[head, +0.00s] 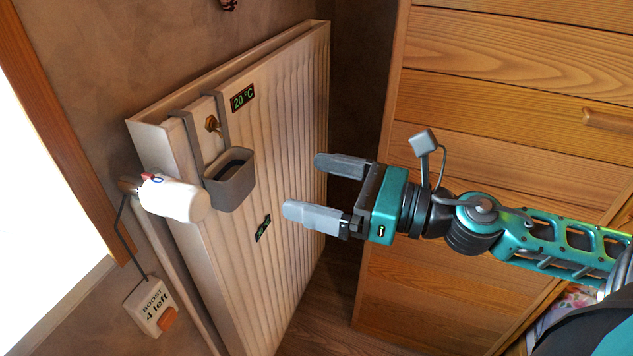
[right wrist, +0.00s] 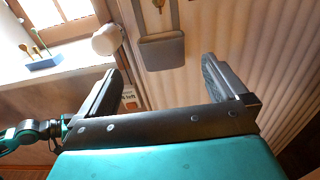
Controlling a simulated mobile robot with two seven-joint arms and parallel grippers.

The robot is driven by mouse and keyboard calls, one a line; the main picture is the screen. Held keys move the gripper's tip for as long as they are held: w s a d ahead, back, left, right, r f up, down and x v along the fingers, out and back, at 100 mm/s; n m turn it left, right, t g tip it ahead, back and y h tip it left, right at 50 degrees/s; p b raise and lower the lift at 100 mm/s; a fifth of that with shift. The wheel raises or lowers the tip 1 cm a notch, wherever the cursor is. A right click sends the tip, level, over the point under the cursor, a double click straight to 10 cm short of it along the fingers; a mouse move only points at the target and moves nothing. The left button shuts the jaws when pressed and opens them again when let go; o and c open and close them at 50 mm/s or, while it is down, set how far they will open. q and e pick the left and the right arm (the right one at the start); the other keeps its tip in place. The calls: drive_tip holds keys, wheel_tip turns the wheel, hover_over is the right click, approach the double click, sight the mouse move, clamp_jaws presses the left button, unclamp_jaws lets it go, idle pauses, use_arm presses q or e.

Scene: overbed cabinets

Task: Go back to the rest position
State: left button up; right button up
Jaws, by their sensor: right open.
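My right gripper (head: 322,190) is open and empty in the head view. It points left toward the white ribbed radiator (head: 285,120), and its fingers are apart from one another with nothing between them. In the right wrist view its two fingers (right wrist: 172,90) stand wide apart, with the radiator (right wrist: 275,60) beyond them. My right arm comes in from the right side of the head view. My left gripper does not show in the head view.
A grey holder (head: 232,190) hangs on the radiator beside a white valve knob (head: 175,199). A boost switch box (head: 152,307) hangs at lower left. A wooden drawer cabinet (head: 480,85) stands behind my right arm. A blue tray (right wrist: 40,62) sits on the windowsill.

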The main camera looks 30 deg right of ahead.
drive_tip(key=shift+d, duration=0.1)
drive_tip(key=d+f+m+t+h+p, duration=0.15)
drive_tip(key=d+f+m+h, duration=0.35)
drive_tip(key=m, duration=0.7)
drive_tip(key=d+f+m+h+p, duration=0.1)
drive_tip(key=f+m+h+p, duration=0.2)
drive_tip(key=f+m, duration=0.65)
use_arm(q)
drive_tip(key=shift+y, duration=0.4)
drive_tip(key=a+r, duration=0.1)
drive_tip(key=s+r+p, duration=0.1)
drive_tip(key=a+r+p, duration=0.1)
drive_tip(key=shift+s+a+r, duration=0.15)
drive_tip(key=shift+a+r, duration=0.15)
use_arm(e)
drive_tip(key=s+a+f+m+g, duration=0.5)
drive_tip(key=a+f+m, duration=0.4)
drive_tip(key=m, duration=1)
drive_tip(key=shift+s+a+f+h, duration=0.35)
drive_tip(key=shift+s+f+h, duration=0.05)
drive_tip(key=shift+s+f, duration=0.15)
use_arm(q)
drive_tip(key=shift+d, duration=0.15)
use_arm(e)
drive_tip(key=shift+m, duration=0.25)
